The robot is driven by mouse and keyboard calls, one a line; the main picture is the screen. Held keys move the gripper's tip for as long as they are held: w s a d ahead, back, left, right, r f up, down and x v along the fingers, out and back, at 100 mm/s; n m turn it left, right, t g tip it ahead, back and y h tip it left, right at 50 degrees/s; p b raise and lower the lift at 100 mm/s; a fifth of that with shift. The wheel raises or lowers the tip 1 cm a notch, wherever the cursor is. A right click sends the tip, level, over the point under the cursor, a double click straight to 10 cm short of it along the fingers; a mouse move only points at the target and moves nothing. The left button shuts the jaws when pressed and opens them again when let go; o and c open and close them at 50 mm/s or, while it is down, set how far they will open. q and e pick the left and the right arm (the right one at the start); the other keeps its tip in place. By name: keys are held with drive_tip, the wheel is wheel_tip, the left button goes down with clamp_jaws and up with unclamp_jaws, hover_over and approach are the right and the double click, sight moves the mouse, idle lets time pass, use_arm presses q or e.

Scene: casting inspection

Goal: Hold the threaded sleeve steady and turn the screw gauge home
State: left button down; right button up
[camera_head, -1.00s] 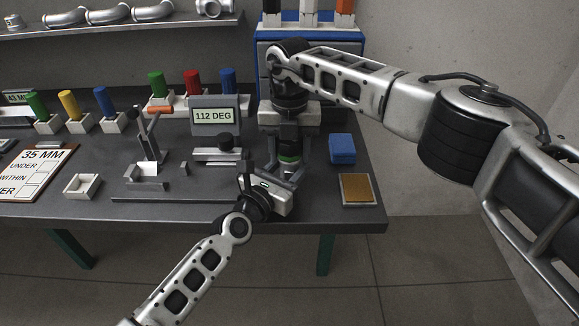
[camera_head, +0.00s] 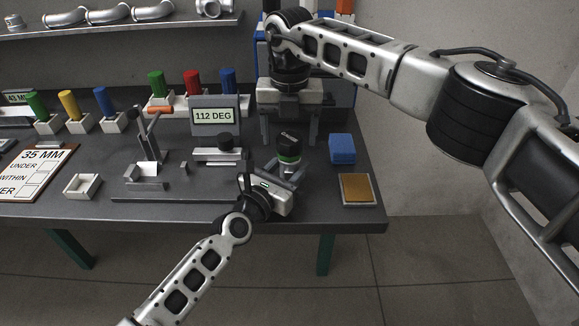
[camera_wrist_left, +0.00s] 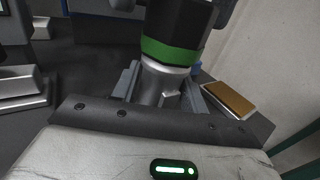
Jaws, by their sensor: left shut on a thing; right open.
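The screw gauge (camera_head: 289,143), black with a green band, stands upright at the front right of the bench. It also shows at the top of the left wrist view (camera_wrist_left: 178,22). Below its green band is the grey metal threaded sleeve (camera_wrist_left: 156,87); the gauge sits on top of it. My left gripper (camera_head: 290,176) is shut on the sleeve from the front, fingers on both sides. My right gripper (camera_head: 289,128) is open above the gauge, pointing down, with its fingers apart and clear of it. The thread between gauge and sleeve is hidden.
A blue block (camera_head: 342,149) and a tan-topped pad (camera_head: 357,189) lie to the right. A display reading 112 DEG (camera_head: 213,115) and a small measuring stand (camera_head: 220,150) are to the left. A blue cabinet stands behind my right gripper.

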sight(289, 150)
drive_tip(key=shift+c, duration=0.5)
drive_tip(key=n, duration=0.2)
drive_tip(key=r+n, duration=0.1)
drive_tip(key=n, duration=0.3)
drive_tip(key=shift+r, duration=0.35)
drive_tip(key=n, duration=0.2)
drive_tip(key=r+n, duration=0.1)
drive_tip(key=n, duration=0.5)
drive_tip(key=shift+r, duration=0.4)
drive_tip(key=shift+f, duration=4.05)
drive_tip(key=shift+c, duration=0.4)
